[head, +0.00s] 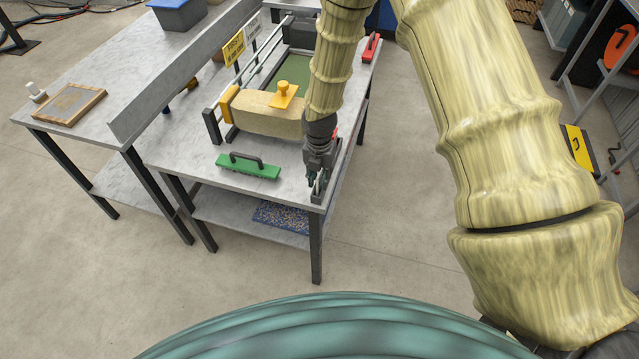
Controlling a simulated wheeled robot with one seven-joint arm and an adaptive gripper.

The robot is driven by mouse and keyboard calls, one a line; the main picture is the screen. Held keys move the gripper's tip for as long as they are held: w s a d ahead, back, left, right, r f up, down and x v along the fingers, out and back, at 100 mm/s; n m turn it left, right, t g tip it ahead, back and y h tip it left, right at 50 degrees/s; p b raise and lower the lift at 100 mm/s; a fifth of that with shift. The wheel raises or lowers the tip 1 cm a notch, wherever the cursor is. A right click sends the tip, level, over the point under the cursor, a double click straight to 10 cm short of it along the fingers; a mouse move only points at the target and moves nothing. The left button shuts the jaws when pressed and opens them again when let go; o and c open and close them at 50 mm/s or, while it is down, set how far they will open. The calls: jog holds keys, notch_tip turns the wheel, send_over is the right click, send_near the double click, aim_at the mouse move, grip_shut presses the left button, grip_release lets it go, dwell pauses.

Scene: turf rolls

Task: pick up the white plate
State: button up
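I cannot make out a white plate in the head view. My gripper (317,190) points down at the front right corner of the grey work table (205,161). Its fingers are small and dark, close to the table top. I cannot tell whether they touch it or whether anything is between them. The gripper and my arm hide part of the right side of the table.
A green brush (248,170) with a dark handle lies left of my gripper. Behind stands a tan roll (262,117) with a yellow knobbed piece (284,94) on it. A red tool (371,47) lies at the far right edge. A framed board (70,104) lies on the left table.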

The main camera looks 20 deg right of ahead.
grip_shut()
